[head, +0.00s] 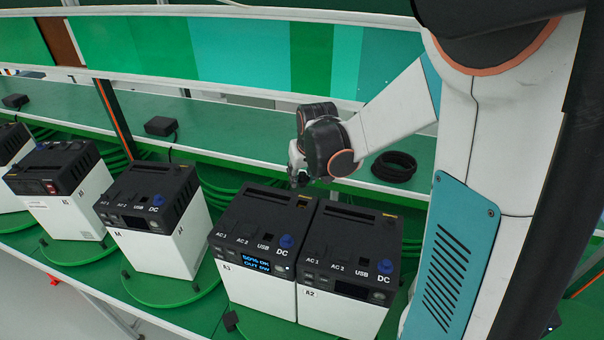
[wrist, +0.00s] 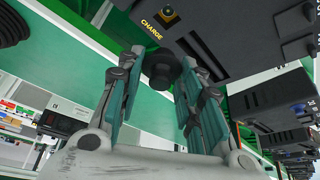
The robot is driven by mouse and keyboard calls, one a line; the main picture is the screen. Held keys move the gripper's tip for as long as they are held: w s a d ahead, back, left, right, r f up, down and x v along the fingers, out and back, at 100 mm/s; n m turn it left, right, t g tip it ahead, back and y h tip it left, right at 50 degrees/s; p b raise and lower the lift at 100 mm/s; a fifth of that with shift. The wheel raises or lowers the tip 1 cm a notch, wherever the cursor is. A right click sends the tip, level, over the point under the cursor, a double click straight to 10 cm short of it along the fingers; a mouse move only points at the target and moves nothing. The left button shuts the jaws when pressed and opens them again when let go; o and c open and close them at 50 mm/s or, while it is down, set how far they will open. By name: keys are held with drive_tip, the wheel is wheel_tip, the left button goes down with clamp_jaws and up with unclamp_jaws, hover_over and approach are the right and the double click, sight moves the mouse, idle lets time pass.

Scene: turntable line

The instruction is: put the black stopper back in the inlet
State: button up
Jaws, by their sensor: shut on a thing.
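My gripper (wrist: 160,80) is shut on a black round stopper (wrist: 160,66), which sits between its two teal-padded fingers in the wrist view. The stopper cannot be made out there.
Behind is a green shelf (head: 225,125) with black adapters (head: 160,126) and a coiled black cable (head: 394,166).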

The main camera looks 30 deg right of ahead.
drive_tip(key=shift+w+d+f, duration=0.1)
drive_tip(key=shift+w+f, duration=0.15)
drive_tip(key=shift+w, duration=0.2)
drive_tip(key=shift+s+f+b, duration=0.2)
drive_tip(key=shift+f+b, duration=0.05)
drive_tip(key=shift+b, duration=0.1)
wheel_tip(320, 180, down, 2)
drive_tip(key=shift+w+f+b, duration=0.15)
drive_tip(key=shift+b, duration=0.55)
drive_tip(key=shift+f+b, duration=0.5)
drive_tip(key=shift+f, duration=0.2)
drive_tip(key=shift+f+b, duration=1.25)
drive_tip(key=shift+f, duration=0.3)
drive_tip(key=shift+f+b, duration=0.6)
drive_tip(key=shift+r, duration=0.15)
drive_tip(key=o, duration=0.9)
drive_tip(key=shift+c, duration=0.2)
